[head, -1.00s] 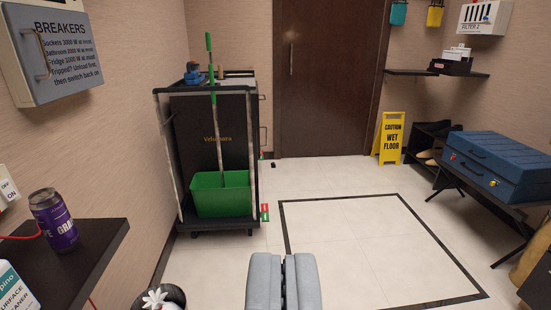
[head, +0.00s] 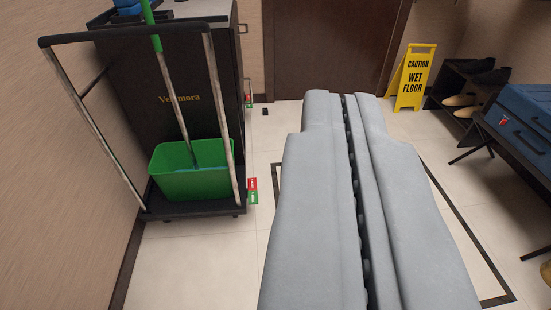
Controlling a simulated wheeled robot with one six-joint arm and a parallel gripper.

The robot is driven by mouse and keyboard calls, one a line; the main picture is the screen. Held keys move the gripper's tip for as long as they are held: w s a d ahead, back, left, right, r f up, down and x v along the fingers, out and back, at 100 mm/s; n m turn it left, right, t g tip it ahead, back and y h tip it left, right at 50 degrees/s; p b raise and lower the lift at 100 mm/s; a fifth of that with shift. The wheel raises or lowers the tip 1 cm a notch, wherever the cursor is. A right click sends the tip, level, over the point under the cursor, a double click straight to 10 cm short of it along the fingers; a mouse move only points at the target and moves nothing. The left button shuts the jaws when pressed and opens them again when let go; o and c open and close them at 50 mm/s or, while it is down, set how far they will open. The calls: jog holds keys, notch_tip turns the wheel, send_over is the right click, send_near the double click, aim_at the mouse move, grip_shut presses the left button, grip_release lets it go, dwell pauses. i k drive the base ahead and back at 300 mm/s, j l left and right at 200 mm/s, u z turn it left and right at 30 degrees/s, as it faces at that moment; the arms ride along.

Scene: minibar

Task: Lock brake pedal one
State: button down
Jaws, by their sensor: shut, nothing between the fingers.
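A black housekeeping cart (head: 190,125) stands at the left against the wall. Near its front right bottom corner is a small pedal with a red part (head: 252,184) above a green part (head: 252,198). A second small red and green pedal (head: 249,101) shows further back along the cart's right side. I cannot read which pedal is number one. My grey gripper (head: 343,95) is shut and empty, its fingers together, and points forward over the floor to the right of the cart. It is apart from both pedals and hides part of the floor.
A green bucket (head: 190,183) with a mop handle stands on the cart's front ledge. A yellow wet floor sign (head: 414,78) stands at the back. A shoe rack (head: 470,85) and a blue suitcase (head: 523,120) are at the right. Pale floor (head: 205,260) is clear before the cart.

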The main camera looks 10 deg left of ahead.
aim_at(253, 181)
jog(key=i+j+z, duration=0.15)
jog(key=i+z, duration=0.15)
jog(key=i+j+z, duration=0.3)
jog(key=i, duration=0.25)
